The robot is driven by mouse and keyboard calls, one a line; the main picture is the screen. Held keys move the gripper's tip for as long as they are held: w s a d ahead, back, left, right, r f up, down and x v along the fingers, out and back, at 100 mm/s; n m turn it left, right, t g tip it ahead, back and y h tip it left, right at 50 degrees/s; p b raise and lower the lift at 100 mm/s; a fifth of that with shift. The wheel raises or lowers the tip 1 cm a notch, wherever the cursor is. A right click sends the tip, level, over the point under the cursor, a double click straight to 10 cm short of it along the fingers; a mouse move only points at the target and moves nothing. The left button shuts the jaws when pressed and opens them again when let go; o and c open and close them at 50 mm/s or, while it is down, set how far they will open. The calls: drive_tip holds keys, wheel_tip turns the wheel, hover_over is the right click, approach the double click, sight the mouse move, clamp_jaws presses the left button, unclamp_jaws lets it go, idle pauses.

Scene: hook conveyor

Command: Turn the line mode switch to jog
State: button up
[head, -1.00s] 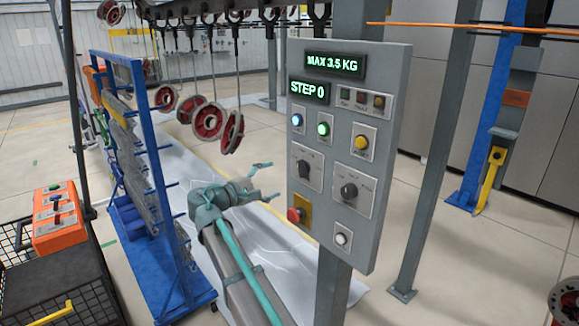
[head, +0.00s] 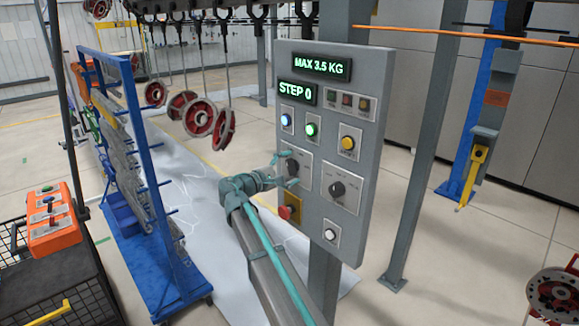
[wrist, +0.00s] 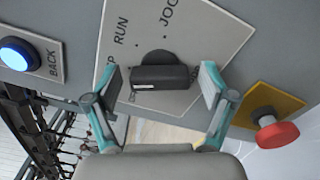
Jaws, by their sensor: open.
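The line mode switch (wrist: 160,77) is a dark bar-shaped knob on a light plate. RUN and JOG labels are readable, with another label partly hidden at left. A pale mark shows near the knob's left end, away from JOG. My gripper (wrist: 160,83) is open, with one teal finger to each side of the knob. Neither finger clearly touches it. In the head view my gripper (head: 288,168) is at the left knob of the grey control panel (head: 313,222) and partly covers it.
A red emergency button (wrist: 277,133) on a yellow plate sits close to the right finger. A blue-lit BACK button (wrist: 18,56) is at left. A second dark knob (head: 338,188) is beside the switch. A blue rack (head: 150,170) with grey parts stands left of my arm.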

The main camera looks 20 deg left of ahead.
drive_tip(key=c, duration=1.2)
drive_tip(key=shift+o, duration=0.2)
drive_tip(key=shift+f, duration=0.1)
drive_tip(key=shift+b, duration=0.45)
